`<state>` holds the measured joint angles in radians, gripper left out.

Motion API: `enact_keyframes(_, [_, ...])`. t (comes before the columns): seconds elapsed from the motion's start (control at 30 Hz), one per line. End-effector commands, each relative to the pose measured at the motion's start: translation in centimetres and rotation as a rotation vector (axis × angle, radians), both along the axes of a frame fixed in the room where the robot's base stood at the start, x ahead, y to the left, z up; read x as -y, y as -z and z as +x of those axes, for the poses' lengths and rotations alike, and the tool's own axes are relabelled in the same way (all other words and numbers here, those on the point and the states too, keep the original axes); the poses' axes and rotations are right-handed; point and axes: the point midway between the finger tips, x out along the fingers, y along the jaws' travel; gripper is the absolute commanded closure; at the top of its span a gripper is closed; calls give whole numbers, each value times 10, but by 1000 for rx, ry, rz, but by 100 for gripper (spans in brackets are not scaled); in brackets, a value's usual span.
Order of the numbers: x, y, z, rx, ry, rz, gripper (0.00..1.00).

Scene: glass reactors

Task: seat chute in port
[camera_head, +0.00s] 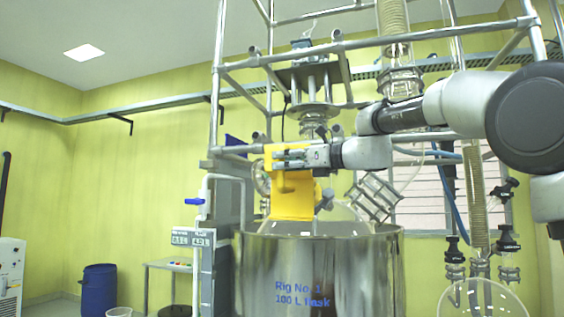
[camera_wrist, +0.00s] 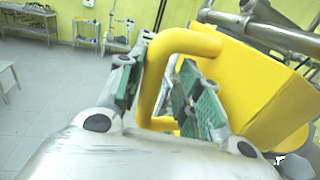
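The yellow chute (camera_head: 292,200) is in front of the glass flask, just above the steel vessel's rim. It also shows in the wrist view (camera_wrist: 262,90), on the right, with its rounded handle. My gripper (camera_head: 292,158) is at the chute's upper part. The glass flask's dome (camera_head: 342,213) rises from the steel vessel (camera_head: 320,270). The port is not clearly seen; the chute covers part of the flask. Whether the chute touches the flask cannot be told.
A metal frame (camera_head: 216,90) surrounds the flask, with a stirrer shaft and glass column (camera_head: 398,55) above. A tilted glass fitting (camera_head: 374,197) stands right of the chute. A blue-handled pipe (camera_head: 194,201) is at left. A blue drum (camera_head: 99,290) stands on the floor.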

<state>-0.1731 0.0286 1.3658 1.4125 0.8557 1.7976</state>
Motion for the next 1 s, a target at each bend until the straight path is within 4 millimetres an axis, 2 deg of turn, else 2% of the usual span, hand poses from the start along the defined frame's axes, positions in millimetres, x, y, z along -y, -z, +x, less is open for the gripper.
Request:
enact_keyframes(0.37, [12,3,-5,0,3,0,66])
enact_keyframes(1.0, [47,2,-27,1,2,0,66])
